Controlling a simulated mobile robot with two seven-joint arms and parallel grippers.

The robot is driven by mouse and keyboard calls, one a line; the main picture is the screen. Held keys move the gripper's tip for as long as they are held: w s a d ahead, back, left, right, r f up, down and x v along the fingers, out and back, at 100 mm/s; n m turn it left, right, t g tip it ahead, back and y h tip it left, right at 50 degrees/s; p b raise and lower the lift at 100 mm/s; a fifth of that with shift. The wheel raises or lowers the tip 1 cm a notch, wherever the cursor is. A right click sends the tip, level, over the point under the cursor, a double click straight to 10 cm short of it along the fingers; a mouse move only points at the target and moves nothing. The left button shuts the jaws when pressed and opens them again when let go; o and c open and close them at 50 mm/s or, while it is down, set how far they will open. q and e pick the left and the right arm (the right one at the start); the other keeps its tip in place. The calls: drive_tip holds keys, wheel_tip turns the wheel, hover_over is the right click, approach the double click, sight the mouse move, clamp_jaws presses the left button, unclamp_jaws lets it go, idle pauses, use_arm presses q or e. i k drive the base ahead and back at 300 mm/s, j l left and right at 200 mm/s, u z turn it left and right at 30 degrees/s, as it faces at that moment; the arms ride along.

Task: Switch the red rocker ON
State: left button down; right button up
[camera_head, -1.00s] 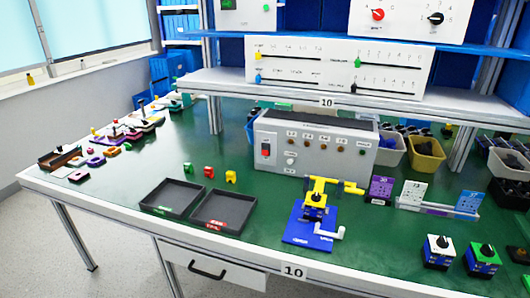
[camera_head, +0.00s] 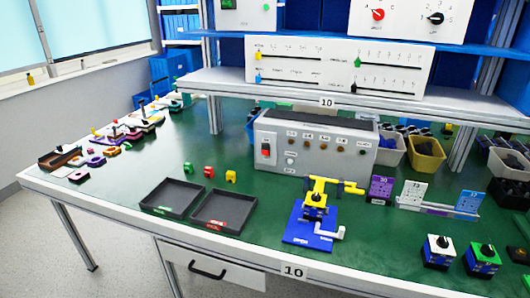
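The red rocker (camera_head: 266,149) is a small red switch in a pale frame on the left of the front face of a grey control box (camera_head: 330,158). The box stands on the green table below the shelf. The rocker is too small to tell which side is pressed in. A round white knob or button (camera_head: 290,160) is just right of and below it, and a row of small indicators runs along the upper front. Neither of my grippers is in view, and nothing touches the rocker.
A blue and yellow clamp-like device (camera_head: 310,222) stands in front of the box. Two dark trays (camera_head: 224,211) lie to its left. Small red, green and yellow blocks lie behind the trays. Two knob boxes (camera_head: 438,252) stand front right. A shelf (camera_head: 300,88) overhangs the box.

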sight(265, 151)
drive_tip(key=i+j, duration=0.9)
drive_tip(key=j, duration=0.15)
drive_tip(key=z, duration=1.55)
